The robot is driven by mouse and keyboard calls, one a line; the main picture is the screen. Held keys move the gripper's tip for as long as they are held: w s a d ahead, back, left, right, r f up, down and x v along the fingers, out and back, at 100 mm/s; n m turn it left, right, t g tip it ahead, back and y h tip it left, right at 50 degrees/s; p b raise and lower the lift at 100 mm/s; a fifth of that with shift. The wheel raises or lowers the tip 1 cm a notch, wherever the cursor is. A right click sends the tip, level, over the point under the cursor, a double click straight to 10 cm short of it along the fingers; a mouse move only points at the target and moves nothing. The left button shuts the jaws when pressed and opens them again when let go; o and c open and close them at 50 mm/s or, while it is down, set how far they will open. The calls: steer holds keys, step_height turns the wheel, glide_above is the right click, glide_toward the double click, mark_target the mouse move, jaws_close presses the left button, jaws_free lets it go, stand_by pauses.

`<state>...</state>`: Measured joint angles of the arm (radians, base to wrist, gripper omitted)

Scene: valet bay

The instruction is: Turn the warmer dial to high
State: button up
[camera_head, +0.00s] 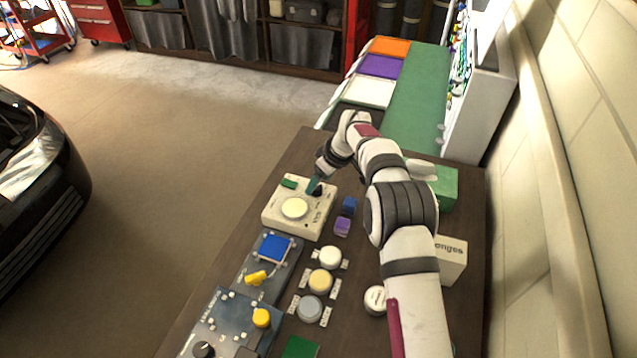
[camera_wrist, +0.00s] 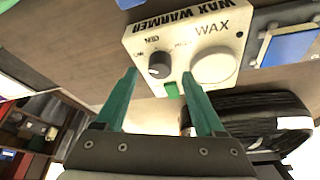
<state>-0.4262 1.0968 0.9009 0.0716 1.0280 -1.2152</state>
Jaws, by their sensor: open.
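The wax warmer is a cream box (camera_head: 283,224), lettered WAX WARMER in the wrist view (camera_wrist: 190,22). Its dark round dial (camera_wrist: 159,65) has LOW, MED and a third, hard-to-read mark around it. The pointer direction is too small to tell. A pale round wax well (camera_wrist: 213,68) sits beside the dial, also visible in the head view (camera_head: 294,208). A small green block (camera_wrist: 172,90) is at the warmer's edge. My gripper (camera_wrist: 160,76) is open, its teal fingers spread on either side of the dial. In the head view my gripper (camera_head: 314,185) is over the warmer's right corner, partly covering the dial.
Blue and purple blocks (camera_head: 345,212) stand right of the warmer. Several round tins (camera_head: 320,281) line the table in front. A blue pad (camera_head: 273,247) and yellow piece (camera_head: 257,277) lie on the near panel. A green box (camera_head: 446,187) is behind my arm.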

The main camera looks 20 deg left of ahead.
steer(key=shift+x, duration=1.2)
jaws_close()
